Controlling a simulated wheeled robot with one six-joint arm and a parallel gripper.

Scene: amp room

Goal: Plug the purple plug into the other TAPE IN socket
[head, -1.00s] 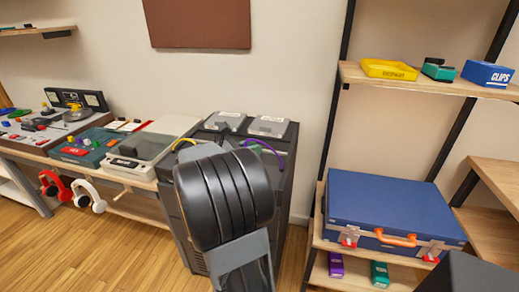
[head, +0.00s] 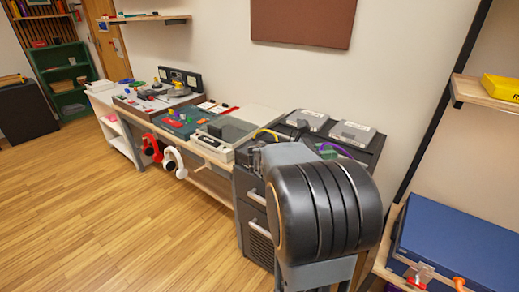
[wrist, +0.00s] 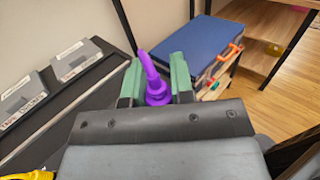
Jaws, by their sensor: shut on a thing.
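My gripper (wrist: 156,88) shows in the wrist view with its green fingers shut on the purple plug (wrist: 157,92). A purple cable rises from the plug. Two grey labelled units, left (head: 307,120) and right (head: 352,134), sit on the dark cabinet. They also show in the wrist view, to the left of the plug and apart from it: one nearer (wrist: 22,100), one farther (wrist: 76,61). Their labels are too small to read surely. No socket opening is clear.
A yellow cable (head: 266,132) arches at the cabinet's left. A bench (head: 200,141) with audio gear runs left, with red (head: 151,148) and white headphones (head: 174,162) hanging in front. A blue case (head: 440,243) stands on the right shelf. Wood floor is clear at left.

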